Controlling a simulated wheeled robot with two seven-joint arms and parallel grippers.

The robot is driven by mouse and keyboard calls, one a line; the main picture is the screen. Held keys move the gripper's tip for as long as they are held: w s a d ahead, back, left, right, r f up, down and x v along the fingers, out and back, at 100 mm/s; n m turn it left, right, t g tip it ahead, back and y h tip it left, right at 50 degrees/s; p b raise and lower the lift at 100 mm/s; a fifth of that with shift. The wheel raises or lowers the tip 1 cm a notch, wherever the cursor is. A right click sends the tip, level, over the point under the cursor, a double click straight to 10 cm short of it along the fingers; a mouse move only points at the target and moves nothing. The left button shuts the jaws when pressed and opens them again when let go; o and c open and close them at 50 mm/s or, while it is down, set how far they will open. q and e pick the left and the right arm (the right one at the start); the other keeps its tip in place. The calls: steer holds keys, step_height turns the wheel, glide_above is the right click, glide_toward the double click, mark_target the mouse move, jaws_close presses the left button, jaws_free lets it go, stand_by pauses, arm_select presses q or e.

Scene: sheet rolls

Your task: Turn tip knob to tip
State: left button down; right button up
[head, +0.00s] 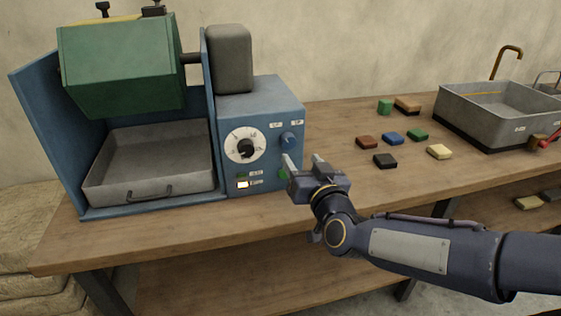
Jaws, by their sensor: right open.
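A blue machine (261,97) stands at the left of the bench, with a control panel on its front. A blue knob (289,140) sits at the panel's upper right under two small white labels, too small to read surely. A white dial with a black knob (245,148) is to its left. My right gripper (303,161) is open and empty at the panel's right edge, just below the blue knob. It seems apart from the knob, and it partly hides a green part (283,174) low on the panel. My left gripper is not in view.
A green drum (122,68) hangs in the machine above a grey tray (108,195). Several small coloured blocks (392,138) lie on the wooden bench (340,125) to the right, before a grey metal basin (480,115).

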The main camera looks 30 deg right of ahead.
mark_target(290, 143)
steer(key=w, duration=0.3)
steer(key=w+d, duration=0.1)
steer(key=w, duration=0.3)
steer(key=shift+w+d+b, duration=0.2)
steer(key=shift+b, duration=0.1)
steer(key=c, duration=1)
